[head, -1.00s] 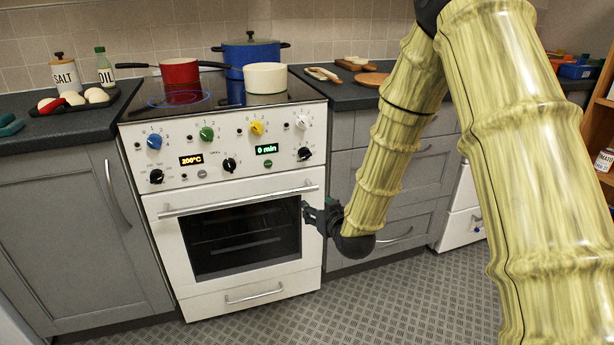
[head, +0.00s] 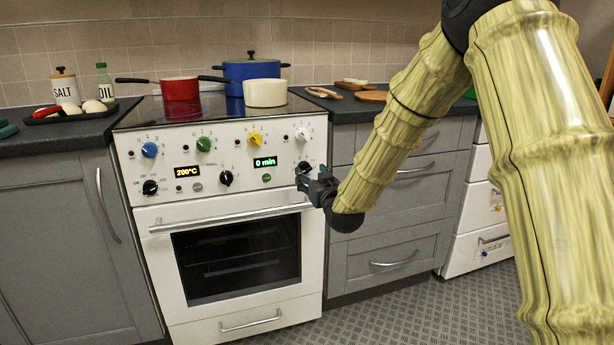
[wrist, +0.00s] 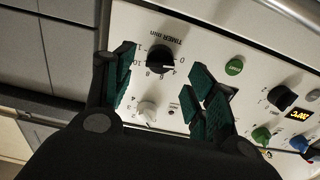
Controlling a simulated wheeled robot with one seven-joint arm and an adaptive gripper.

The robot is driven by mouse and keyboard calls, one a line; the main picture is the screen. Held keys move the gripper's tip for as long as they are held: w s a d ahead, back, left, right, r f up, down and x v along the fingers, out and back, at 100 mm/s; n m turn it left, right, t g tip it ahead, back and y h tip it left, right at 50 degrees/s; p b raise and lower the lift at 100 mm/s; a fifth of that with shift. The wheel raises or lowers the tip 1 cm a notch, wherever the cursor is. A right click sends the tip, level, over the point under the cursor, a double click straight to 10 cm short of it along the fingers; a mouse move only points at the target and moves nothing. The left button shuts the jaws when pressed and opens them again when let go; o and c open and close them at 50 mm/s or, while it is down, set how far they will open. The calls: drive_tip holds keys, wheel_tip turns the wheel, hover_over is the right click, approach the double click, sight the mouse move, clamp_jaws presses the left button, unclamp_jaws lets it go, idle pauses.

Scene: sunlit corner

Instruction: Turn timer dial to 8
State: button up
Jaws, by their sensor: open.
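The timer dial (wrist: 160,58) is a black knob on the white oven panel, marked "TIMER min" with numbers around it. In the wrist view it shows between and beyond my open green-padded fingers, which look apart from it. In the head view the dial (head: 304,167) is at the panel's right end, partly hidden by my gripper (head: 303,182), which is open and empty in front of it. The timer display (head: 265,162) reads "0 min".
A white knob (wrist: 148,112) and a green button (wrist: 234,67) sit close to the dial. The oven door handle (head: 232,217) runs below the panel. A cream pot (head: 265,93), a red pot (head: 180,88) and a blue pot (head: 247,71) stand on the hob.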

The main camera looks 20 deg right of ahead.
sight(307, 171)
drive_tip(key=shift+w+a+b, duration=0.1)
drive_tip(key=shift+w+b, duration=0.4)
drive_tip(key=shift+w, duration=1.75)
drive_tip(key=shift+c, duration=0.5)
drive_tip(key=c, duration=1)
